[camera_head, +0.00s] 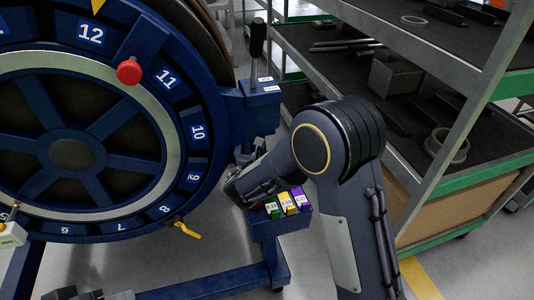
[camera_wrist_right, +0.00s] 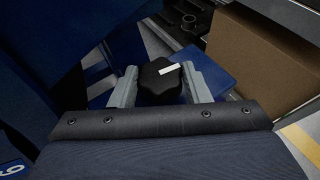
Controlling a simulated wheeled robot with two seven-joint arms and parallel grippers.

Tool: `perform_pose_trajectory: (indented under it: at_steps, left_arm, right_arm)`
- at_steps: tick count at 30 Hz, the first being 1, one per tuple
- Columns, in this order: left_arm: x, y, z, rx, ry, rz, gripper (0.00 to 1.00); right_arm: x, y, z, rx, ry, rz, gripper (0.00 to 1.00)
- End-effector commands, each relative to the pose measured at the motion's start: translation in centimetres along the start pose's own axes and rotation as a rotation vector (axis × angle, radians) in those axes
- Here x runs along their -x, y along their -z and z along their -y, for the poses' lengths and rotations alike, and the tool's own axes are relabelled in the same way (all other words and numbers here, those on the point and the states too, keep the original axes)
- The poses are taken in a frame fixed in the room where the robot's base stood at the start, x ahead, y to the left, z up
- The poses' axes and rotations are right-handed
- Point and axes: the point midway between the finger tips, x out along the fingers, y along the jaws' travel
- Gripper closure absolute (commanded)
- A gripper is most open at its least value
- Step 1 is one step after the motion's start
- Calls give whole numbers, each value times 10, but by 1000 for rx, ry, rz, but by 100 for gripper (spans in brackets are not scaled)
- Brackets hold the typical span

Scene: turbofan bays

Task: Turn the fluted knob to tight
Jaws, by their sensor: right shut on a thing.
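The dark fluted knob (camera_wrist_right: 160,82) has a white pointer mark on its top, pointing to the right in the right wrist view. My right gripper (camera_wrist_right: 158,88) is shut on it, with one grey finger on each side of its lobed rim. In the head view my right arm covers the knob and most of the gripper, beside the blue stand's post. I cannot make out my left gripper in either view.
A large blue numbered wheel (camera_head: 75,153) with a red knob (camera_head: 129,71) fills the left. A blue block with a black-handled lever (camera_head: 257,40) stands above my right forearm. Coloured tags (camera_head: 288,203) sit in a holder below it. Grey shelving (camera_head: 440,70) stands right.

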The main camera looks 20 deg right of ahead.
Motion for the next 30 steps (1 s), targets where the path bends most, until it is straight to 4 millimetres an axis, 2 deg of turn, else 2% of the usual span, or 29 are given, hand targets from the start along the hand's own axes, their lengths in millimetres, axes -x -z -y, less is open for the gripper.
perform_pose_trajectory:
  at_steps: [15,30]
  left_arm:
    - [27,14,-12,0,0,0,50]
    - [35,18,-16,0,0,0,50]
  right_arm:
    - [-1,-2,-9,-179,431,0,80]
    - [-3,-2,-10,-270,645,0,80]
